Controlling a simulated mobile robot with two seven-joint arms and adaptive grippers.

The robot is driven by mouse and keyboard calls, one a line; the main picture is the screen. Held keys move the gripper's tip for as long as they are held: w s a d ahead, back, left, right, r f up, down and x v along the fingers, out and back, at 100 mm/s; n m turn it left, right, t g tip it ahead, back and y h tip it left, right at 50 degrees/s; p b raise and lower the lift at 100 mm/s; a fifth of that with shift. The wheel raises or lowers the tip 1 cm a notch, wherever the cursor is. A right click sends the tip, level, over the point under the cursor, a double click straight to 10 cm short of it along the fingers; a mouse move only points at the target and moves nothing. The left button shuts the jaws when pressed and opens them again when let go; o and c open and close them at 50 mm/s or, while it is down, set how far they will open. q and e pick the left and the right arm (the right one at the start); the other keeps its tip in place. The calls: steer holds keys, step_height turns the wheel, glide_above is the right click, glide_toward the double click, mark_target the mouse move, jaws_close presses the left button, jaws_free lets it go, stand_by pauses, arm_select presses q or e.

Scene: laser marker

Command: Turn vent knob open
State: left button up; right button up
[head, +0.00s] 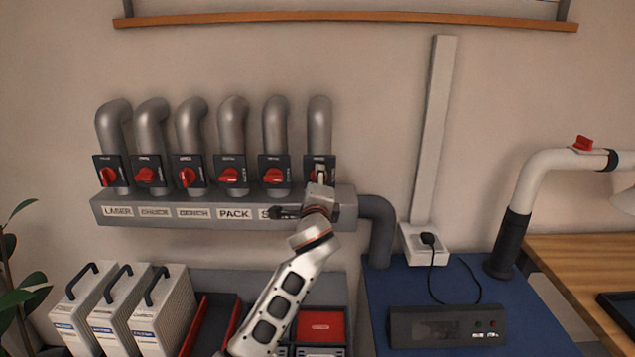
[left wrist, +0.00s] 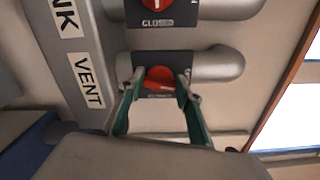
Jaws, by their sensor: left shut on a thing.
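The red vent knob (left wrist: 158,78) sits on a dark plate on a grey pipe, beside the "VENT" label (left wrist: 88,82) in the left wrist view. My left gripper (left wrist: 162,82) has its green-sided fingers on either side of the knob and is shut on it. In the head view my left gripper (head: 319,174) is at the rightmost plate of the row and hides most of the knob and the label below. The knob's exact angle is hard to tell. My right gripper is not in view.
Several similar red knobs stand to the left, the nearest being the fifth knob (head: 273,175), close to my gripper. A grey manifold (head: 150,212) runs below them. White boxes with handles (head: 165,305), red trays (head: 319,326) and a black control box (head: 445,326) lie lower.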

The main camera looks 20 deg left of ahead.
arm_select(q)
steer(key=shift+f+n, duration=0.1)
steer(key=shift+n, duration=1.1)
steer(key=o, duration=1.1)
steer(key=v, duration=0.7)
steer(key=shift+s+d, duration=0.1)
steer(key=shift+s, duration=0.2)
